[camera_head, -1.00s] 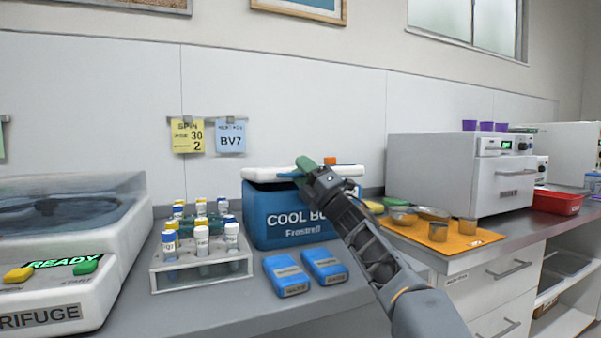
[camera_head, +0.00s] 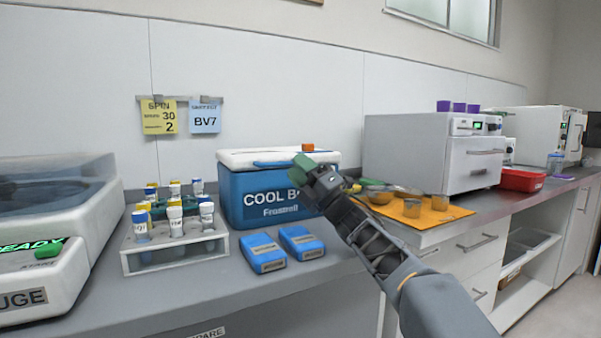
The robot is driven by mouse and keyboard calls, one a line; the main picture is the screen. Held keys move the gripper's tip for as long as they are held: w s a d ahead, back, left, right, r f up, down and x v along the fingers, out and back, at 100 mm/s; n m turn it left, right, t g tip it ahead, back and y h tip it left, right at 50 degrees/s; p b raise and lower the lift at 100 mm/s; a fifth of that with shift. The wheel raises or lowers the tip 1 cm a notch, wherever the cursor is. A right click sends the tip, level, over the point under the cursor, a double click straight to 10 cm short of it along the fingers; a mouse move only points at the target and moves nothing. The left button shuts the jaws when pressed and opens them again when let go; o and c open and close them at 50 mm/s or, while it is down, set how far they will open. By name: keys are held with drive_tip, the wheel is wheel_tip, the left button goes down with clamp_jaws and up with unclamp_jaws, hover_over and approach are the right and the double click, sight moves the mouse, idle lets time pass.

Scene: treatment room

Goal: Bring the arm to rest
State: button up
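My arm reaches up from the lower right, and my gripper (camera_head: 306,168) is in front of the right part of the blue cool box (camera_head: 250,195). A green piece shows at the gripper's tip. I cannot tell whether it is a finger pad or a held thing, nor whether the fingers are open or shut. The arm hides the box's right side and part of its lettering. The white lid (camera_head: 262,157) lies on top of the box.
A tube rack (camera_head: 175,262) and two blue cold packs (camera_head: 263,253) stand on the counter left of my arm. The centrifuge (camera_head: 50,220) is at far left. An orange mat (camera_head: 440,216) with metal bowls and a white oven (camera_head: 425,155) are at right.

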drive_tip(key=shift+s+f, duration=0.1)
drive_tip(key=shift+s, duration=0.05)
drive_tip(key=w+d+r+m+t+h+p, duration=0.2)
drive_tip(key=d+r+m+t+h+p, duration=0.55)
drive_tip(key=m+h+p, duration=0.55)
drive_tip(key=s+d+f+m+g+h+p, duration=0.2)
drive_tip(key=s+d+m+g+h+p, duration=0.25)
drive_tip(key=d+m+h+p, duration=0.4)
drive_tip(key=s+d+f+m+g+p, duration=0.1)
drive_tip(key=s+m+g+p, duration=0.3)
drive_tip(key=s, duration=0.4)
drive_tip(key=s+d+f+m+g+p, duration=0.2)
drive_tip(key=s+f+m+g+p, duration=0.1)
drive_tip(key=s+p, duration=0.3)
drive_tip(key=s+d+f+m+g+p, duration=0.2)
drive_tip(key=s+m+g+p, duration=0.3)
drive_tip(key=s, duration=0.6)
drive_tip(key=shift+f+p, duration=0.5)
drive_tip(key=shift+f, duration=0.1)
drive_tip(key=shift+h, duration=0.25)
drive_tip(key=shift+c, duration=0.5)
